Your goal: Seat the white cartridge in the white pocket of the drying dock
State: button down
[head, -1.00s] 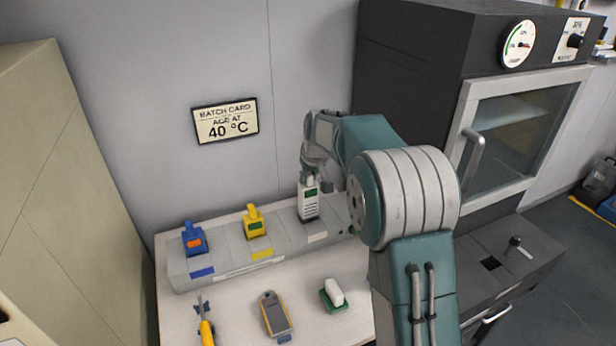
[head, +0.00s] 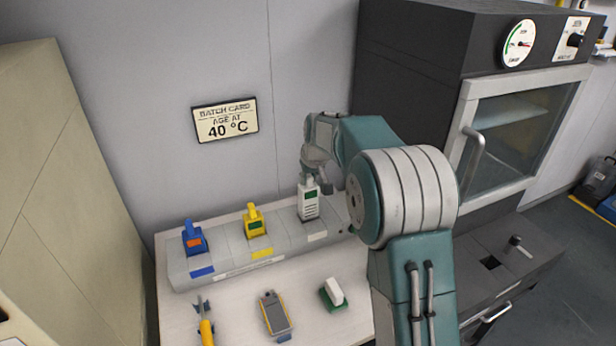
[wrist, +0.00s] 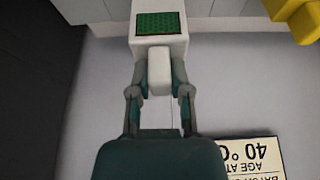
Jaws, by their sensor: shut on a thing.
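The white cartridge (head: 308,204) stands upright at the right part of the grey drying dock (head: 222,268), behind a white label (head: 317,237). In the wrist view the cartridge (wrist: 159,22) shows its green panel and its handle. My gripper (head: 312,178) is above it, shut on the handle; both fingers (wrist: 158,78) lie along the handle's sides. The white pocket is hidden under the cartridge, and I cannot tell how deep the cartridge sits in it.
A blue cartridge (head: 194,238) and a yellow cartridge (head: 254,222) stand in the dock to the left. A green and white block (head: 333,293), a handheld meter (head: 274,313) and a yellow-handled tool (head: 205,325) lie in front. A dark oven (head: 420,80) stands at right.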

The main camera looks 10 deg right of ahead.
jog(key=shift+f, duration=2.6)
jog(key=shift+c, duration=2.4)
grip_release()
jog(key=v, duration=1.1)
jog(key=shift+r, duration=0.45)
jog(key=shift+s, duration=0.1)
